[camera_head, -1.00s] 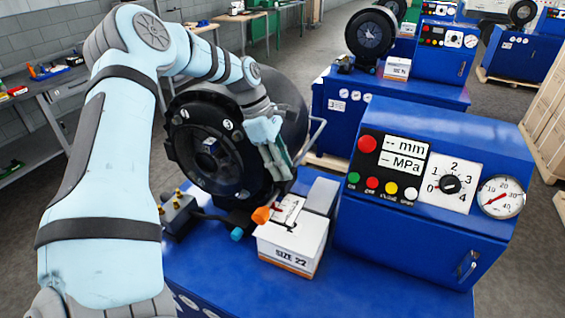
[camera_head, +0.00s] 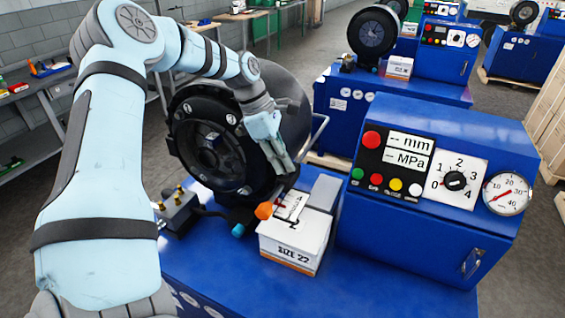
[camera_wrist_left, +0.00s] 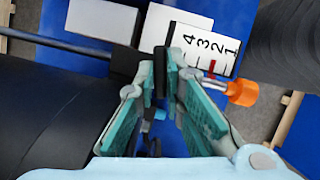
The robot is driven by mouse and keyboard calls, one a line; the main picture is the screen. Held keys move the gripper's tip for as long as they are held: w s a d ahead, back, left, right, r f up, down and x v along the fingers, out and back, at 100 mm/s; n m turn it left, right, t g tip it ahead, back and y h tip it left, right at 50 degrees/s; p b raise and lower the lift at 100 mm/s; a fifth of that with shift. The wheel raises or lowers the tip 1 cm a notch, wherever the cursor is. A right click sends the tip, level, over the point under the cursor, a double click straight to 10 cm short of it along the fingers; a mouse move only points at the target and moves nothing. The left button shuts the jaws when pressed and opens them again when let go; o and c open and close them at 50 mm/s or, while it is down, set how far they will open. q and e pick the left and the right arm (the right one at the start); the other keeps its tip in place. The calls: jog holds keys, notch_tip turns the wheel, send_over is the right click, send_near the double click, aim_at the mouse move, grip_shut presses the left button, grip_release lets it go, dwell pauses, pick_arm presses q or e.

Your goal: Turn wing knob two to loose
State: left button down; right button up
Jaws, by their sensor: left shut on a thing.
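My left gripper (camera_head: 285,168) points down in front of the right rim of the black round crimper head (camera_head: 208,146), above the white box. In the left wrist view its two teal fingers (camera_wrist_left: 162,78) come close together at the tips, with a small dark part (camera_wrist_left: 160,84) between them. I cannot make out whether that part is a wing knob, or which one. An orange knob on a silver rod (camera_head: 264,210) stands beside the box and also shows in the left wrist view (camera_wrist_left: 242,92). My right gripper is not in view.
The white box marked SIZE 22 (camera_head: 296,245) sits on the blue bench (camera_head: 215,270). A white scale numbered 1 to 4 (camera_wrist_left: 203,45) shows beyond the fingers. The blue control cabinet (camera_head: 438,190) stands at the right, a small valve block (camera_head: 176,212) at the left.

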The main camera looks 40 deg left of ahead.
pick_arm(q)
jog(key=n+y+b, duration=0.1)
jog(key=n+b, duration=0.2)
jog(key=n+t+y+b, duration=0.1)
jog(key=n+b, duration=0.2)
jog(key=b, duration=0.1)
jog(key=n+t+y+b, duration=0.1)
jog(key=n+b, duration=0.2)
jog(key=b, duration=0.1)
jog(key=shift+s+d+f, duration=0.1)
jog(key=shift+d+f, duration=0.1)
jog(key=shift+d, duration=0.05)
jog(key=shift+r+n, duration=0.1)
jog(key=shift+n, duration=0.6)
jog(key=shift+r+n+y, duration=0.1)
jog(key=shift+n+y, duration=0.3)
jog(key=shift+d+r+n, duration=0.1)
jog(key=shift+n, duration=0.3)
jog(key=shift+r+n+y+p, duration=0.15)
jog(key=shift+n+y+p, duration=0.25)
jog(key=shift+n+p, duration=0.3)
jog(key=shift+n+y+p, duration=0.3)
jog(key=shift+n+p, duration=0.5)
jog(key=shift+p, duration=0.35)
jog(key=c, duration=1.7)
grip_release()
jog(key=shift+f, duration=0.2)
